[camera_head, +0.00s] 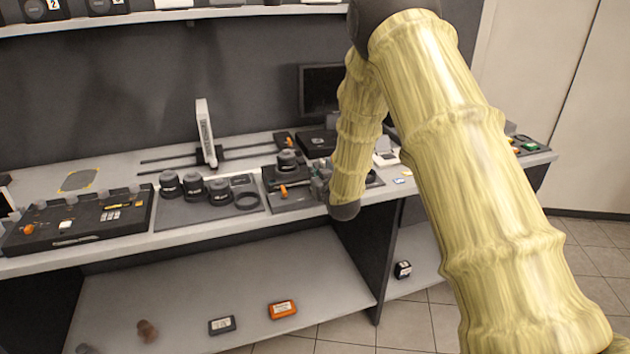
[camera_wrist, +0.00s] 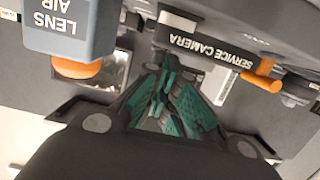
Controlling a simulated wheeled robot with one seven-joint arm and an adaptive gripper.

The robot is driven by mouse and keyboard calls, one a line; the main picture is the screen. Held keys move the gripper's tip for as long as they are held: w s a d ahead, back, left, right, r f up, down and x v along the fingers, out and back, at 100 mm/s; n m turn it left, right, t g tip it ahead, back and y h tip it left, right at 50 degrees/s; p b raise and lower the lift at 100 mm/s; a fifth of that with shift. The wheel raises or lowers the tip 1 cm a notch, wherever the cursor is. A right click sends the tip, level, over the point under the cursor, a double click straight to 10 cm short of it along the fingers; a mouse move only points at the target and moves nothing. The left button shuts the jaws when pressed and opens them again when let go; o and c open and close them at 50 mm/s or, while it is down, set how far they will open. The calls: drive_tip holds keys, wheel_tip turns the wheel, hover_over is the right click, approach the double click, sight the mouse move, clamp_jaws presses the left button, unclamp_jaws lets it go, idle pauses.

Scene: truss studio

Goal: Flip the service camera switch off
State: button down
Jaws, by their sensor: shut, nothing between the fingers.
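The service camera (camera_head: 288,165) is a dark device on the bench in the head view. Its label strip (camera_wrist: 220,50), reading "SERVICE CAMERA", appears upside down in the wrist view. An orange lever (camera_wrist: 262,73) sticks out beside the label's right end and looks like the switch; an orange part also shows in the head view (camera_head: 284,191). My gripper (camera_wrist: 172,75) is shut and empty, its teal fingers together just below the label and left of the orange lever, apparently apart from the lever. In the head view my gripper (camera_head: 320,180) is beside the service camera, partly hidden by my arm.
A blue-grey block labelled "LENS AIR" (camera_wrist: 70,25) with an orange tip stands close at left in the wrist view. Several black lenses (camera_head: 195,188) stand left of the camera on the bench. A black control panel (camera_head: 80,220) lies further left. A monitor (camera_head: 322,88) stands behind.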

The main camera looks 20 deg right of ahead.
wheel_tip(320, 180, up, 2)
drive_tip(key=shift+r+p, duration=0.2)
drive_tip(key=shift+p, duration=0.1)
drive_tip(key=s+r+b, duration=0.2)
drive_tip(key=s, duration=0.7)
drive_tip(key=shift+s+r+b, duration=0.15)
drive_tip(key=shift+r+b, duration=0.25)
drive_tip(key=shift+a, duration=0.1)
drive_tip(key=s+a+f+g, duration=0.2)
drive_tip(key=s+f, duration=0.4)
drive_tip(key=f, duration=0.4)
drive_tip(key=s+a+f+g, duration=0.1)
drive_tip(key=s+f+g, duration=0.2)
drive_tip(key=s+f, duration=0.45)
drive_tip(key=s+a+f+g, duration=0.2)
drive_tip(key=s+f, duration=0.3)
drive_tip(key=f, duration=0.7)
drive_tip(key=s+a+f+g, duration=0.1)
drive_tip(key=s+f+g, duration=0.2)
drive_tip(key=s, duration=0.8)
drive_tip(key=s+a+f+g, duration=0.2)
drive_tip(key=s+f, duration=0.4)
drive_tip(key=s, duration=0.5)
drive_tip(key=s+a+f+g, duration=0.1)
drive_tip(key=s+f+g, duration=0.2)
drive_tip(key=s, duration=0.8)
wheel_tip(320, 180, down, 2)
drive_tip(key=shift+a+f+g+y, duration=0.25)
drive_tip(key=shift+a+g+y, duration=0.05)
drive_tip(key=shift+g, duration=0.1)
